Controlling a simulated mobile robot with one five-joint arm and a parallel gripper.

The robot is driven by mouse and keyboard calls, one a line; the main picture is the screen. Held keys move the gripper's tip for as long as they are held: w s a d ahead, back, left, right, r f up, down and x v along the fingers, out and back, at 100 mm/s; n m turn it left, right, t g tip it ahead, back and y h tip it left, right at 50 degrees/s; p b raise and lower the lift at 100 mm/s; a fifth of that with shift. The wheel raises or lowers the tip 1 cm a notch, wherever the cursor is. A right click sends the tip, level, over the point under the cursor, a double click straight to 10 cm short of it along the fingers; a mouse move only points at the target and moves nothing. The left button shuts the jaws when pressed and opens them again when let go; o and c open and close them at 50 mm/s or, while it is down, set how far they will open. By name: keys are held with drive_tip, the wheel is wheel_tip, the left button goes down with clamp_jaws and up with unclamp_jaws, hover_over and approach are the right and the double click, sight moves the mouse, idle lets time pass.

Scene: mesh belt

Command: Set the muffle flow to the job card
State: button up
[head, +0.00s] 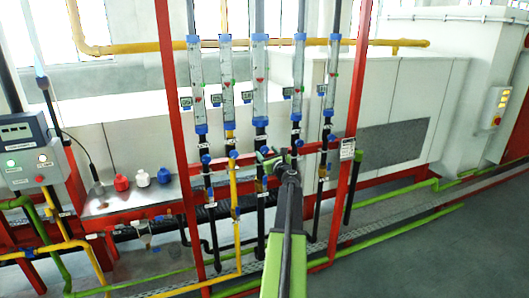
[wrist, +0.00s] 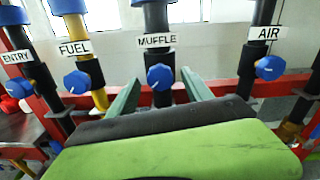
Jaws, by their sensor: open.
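The muffle flow tube (head: 260,80) is the middle one of a row of clear tubes with blue end caps in the head view. A red float shows in it, but its scale is too small to read. Its blue knob (wrist: 160,77) sits under the white MUFFLE label (wrist: 157,40) in the wrist view. My gripper (wrist: 160,86) is open, with one grey-green finger on each side of that knob; I cannot tell whether they touch it. In the head view my gripper (head: 275,158) covers much of the knob. A small white card (head: 347,149) hangs on the right red post; its text is unreadable.
Blue knobs labelled FUEL (wrist: 77,82) and AIR (wrist: 269,68) flank the muffle knob, with the ENTRY knob (wrist: 20,90) farther left. Red posts (head: 358,70) and a red crossbar frame the tubes. A grey control box (head: 27,150) stands at the far left.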

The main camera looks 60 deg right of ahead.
drive_tip(key=shift+x, duration=1.3)
drive_tip(key=shift+c, duration=0.2)
clamp_jaws()
drive_tip(key=shift+o, duration=0.2)
unclamp_jaws()
